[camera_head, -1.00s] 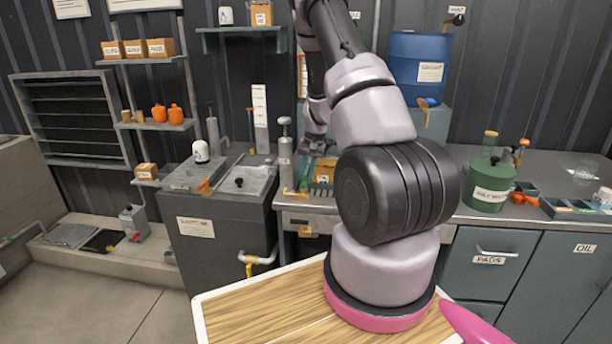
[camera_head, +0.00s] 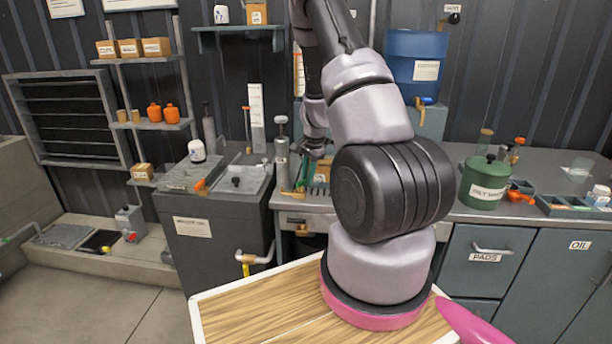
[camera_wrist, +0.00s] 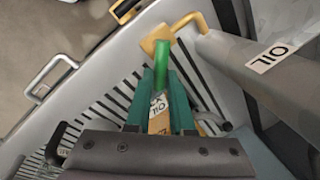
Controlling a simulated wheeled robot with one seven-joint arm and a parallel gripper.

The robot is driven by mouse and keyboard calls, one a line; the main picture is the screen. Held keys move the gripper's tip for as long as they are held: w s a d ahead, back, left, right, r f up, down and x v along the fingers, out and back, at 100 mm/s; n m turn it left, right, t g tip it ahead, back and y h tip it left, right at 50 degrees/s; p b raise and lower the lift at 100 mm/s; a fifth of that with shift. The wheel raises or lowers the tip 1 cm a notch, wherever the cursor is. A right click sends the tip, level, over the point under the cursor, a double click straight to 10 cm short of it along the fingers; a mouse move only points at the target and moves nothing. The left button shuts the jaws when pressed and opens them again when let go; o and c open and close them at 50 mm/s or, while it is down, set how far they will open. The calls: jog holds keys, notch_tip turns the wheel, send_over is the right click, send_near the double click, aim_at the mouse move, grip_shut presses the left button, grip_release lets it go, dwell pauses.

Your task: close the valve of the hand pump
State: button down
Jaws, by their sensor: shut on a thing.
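The hand pump is a grey upright cylinder (camera_head: 282,155) at the left end of the metal counter. In the wrist view its grey body (camera_wrist: 255,58), labelled OIL, is at upper right. A brass spout and valve (camera_wrist: 160,38) stick out from it, with a green valve lever (camera_wrist: 163,62) hanging toward my gripper. The teal fingers of my gripper (camera_wrist: 161,84) are closed around the lower end of that lever. In the head view my gripper (camera_head: 317,150) is small and dark beside the pump, partly behind my arm.
The pump stands over a slotted grey tray (camera_wrist: 105,108). A labelled item (camera_wrist: 158,112) lies below my fingers. A green canister (camera_head: 487,183) and small trays stand on the counter to the right. A dark cabinet (camera_head: 205,235) with a tap stands to the left.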

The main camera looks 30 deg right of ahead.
jog(key=m, duration=0.2)
jog(key=s+m, duration=0.1)
jog(key=m+h, duration=0.1)
jog(key=m, duration=0.1)
jog(key=shift+s+a+m, duration=0.1)
jog(key=shift+s+m, duration=0.15)
jog(key=shift+m, duration=0.05)
jog(key=shift+s+a+m+h, duration=0.15)
jog(key=shift+s+m+h, duration=0.1)
jog(key=shift+m, duration=0.8)
jog(key=shift+s+a+m+h, duration=0.15)
jog(key=shift+s+m, duration=0.05)
jog(key=shift+m, duration=0.85)
jog(key=c, duration=0.8)
grip_release()
jog(key=v, duration=1.1)
jog(key=shift+w, duration=0.15)
jog(key=shift+a, duration=0.1)
